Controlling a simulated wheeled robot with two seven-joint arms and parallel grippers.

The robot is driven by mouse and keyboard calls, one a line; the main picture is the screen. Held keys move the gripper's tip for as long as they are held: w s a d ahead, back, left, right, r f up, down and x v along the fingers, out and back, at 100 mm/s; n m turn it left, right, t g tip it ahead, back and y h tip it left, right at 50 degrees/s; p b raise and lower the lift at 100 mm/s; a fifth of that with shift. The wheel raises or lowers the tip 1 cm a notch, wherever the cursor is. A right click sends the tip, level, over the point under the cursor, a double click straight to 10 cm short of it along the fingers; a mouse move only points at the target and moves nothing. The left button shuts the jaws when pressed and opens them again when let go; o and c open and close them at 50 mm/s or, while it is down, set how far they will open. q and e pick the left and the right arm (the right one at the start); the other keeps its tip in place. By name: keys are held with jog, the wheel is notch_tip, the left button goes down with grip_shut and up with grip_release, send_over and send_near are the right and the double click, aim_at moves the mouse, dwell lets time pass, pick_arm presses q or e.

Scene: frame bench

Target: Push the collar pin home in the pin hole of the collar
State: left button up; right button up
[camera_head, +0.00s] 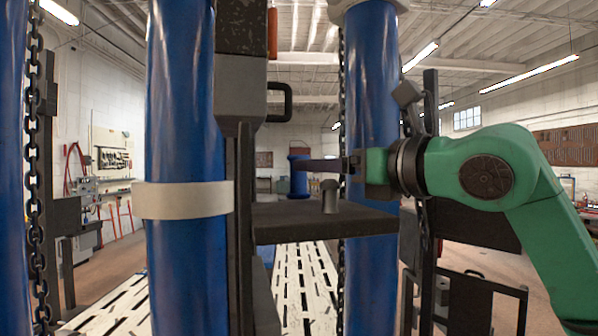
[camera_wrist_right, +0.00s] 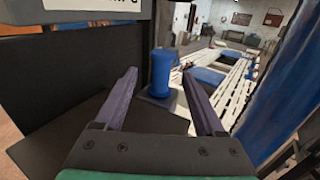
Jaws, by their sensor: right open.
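My right gripper (camera_head: 305,165) reaches in from the right above a dark shelf. It is open, and its two fingers also show in the right wrist view (camera_wrist_right: 165,92). A blue piece with a wide top and a flared foot (camera_head: 298,180) stands upright by the fingertips; in the right wrist view (camera_wrist_right: 161,72) it shows between and just beyond the fingers, not gripped. A short grey peg with a rounded top (camera_head: 329,197) stands upright on the shelf. I cannot tell which is the collar pin. The pin hole cannot be made out. My left gripper is out of view.
The dark shelf (camera_head: 325,222) juts right from a dark upright. Blue columns stand at left (camera_head: 180,110) and behind (camera_head: 371,90); a pale band (camera_head: 184,200) wraps the left one. A chain (camera_head: 36,150) hangs at far left. A slotted pale deck (camera_head: 305,290) lies below.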

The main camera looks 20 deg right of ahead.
aim_at(299, 193)
jog(key=p+x, duration=0.4)
jog(key=x, duration=0.2)
jog(key=shift+w+d, duration=0.1)
jog(key=shift+w, duration=0.25)
jog(key=shift+f, duration=0.2)
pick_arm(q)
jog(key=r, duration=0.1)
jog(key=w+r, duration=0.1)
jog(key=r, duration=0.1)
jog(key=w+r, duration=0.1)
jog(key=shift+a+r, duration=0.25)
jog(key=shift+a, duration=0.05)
pick_arm(e)
grip_shut()
jog(key=shift+r, duration=0.1)
